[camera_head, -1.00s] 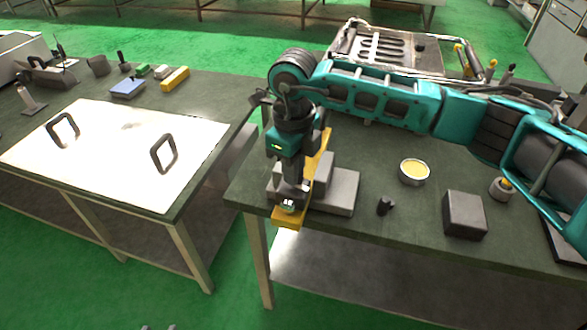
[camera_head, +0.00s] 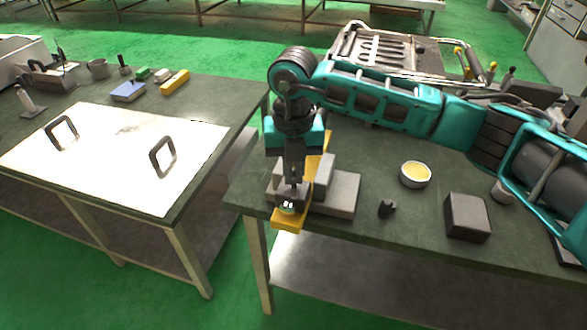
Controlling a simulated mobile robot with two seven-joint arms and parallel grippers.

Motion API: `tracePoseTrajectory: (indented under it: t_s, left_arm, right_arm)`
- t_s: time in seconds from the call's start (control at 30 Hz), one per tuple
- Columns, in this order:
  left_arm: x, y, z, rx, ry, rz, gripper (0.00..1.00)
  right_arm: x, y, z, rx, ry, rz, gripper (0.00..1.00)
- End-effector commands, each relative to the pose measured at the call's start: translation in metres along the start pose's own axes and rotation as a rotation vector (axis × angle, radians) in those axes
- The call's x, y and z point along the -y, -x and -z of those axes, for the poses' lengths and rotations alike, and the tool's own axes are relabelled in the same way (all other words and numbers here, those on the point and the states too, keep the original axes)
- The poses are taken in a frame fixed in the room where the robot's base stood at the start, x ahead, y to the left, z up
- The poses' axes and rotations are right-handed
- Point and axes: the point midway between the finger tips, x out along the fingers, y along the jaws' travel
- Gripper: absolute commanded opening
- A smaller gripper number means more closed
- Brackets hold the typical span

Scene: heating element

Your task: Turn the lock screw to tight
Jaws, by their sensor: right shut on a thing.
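My right gripper (camera_head: 289,194) points down at the front left corner of the right-hand table. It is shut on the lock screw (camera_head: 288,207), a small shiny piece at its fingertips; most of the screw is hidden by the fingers. The screw sits at the near end of a yellow bar (camera_head: 289,222), which lies across a grey block fixture (camera_head: 341,193) and sticks out over the table's front edge. The fixture's middle is hidden behind my gripper. My left gripper is not in view.
On the right-hand table (camera_head: 381,163) stand a small black knob (camera_head: 387,208), a round tin with yellow contents (camera_head: 415,174) and a dark box (camera_head: 467,217). A metal tray rack (camera_head: 385,50) stands behind my right arm. A white plate with handles (camera_head: 115,150) lies on the left table.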

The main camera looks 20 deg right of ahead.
Motion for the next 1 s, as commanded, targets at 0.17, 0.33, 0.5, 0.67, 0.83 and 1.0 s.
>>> tracePoseTrajectory:
  t_s: [0.17, 0.33, 0.5, 0.67, 0.83, 1.0]
  left_arm:
    - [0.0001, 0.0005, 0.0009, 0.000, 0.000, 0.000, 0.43]
    - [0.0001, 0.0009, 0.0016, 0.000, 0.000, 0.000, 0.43]
    - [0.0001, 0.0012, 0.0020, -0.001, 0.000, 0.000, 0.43]
    - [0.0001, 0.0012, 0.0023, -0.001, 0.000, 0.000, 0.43]
    - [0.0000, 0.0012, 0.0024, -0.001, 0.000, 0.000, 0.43]
    - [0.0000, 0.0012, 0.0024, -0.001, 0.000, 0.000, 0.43]
  right_arm:
    - [-0.0003, 0.0012, -0.0005, 0.002, -0.144, -0.002, 0.00]
    - [-0.0002, 0.0011, -0.0007, 0.003, -0.249, -0.001, 0.00]
    - [-0.0001, 0.0011, -0.0008, 0.003, -0.321, -0.001, 0.00]
    - [-0.0001, 0.0010, -0.0008, 0.003, -0.358, -0.002, 0.00]
    - [-0.0001, 0.0010, -0.0009, 0.003, -0.371, -0.002, 0.00]
    - [-0.0001, 0.0010, -0.0009, 0.003, -0.373, -0.002, 0.00]
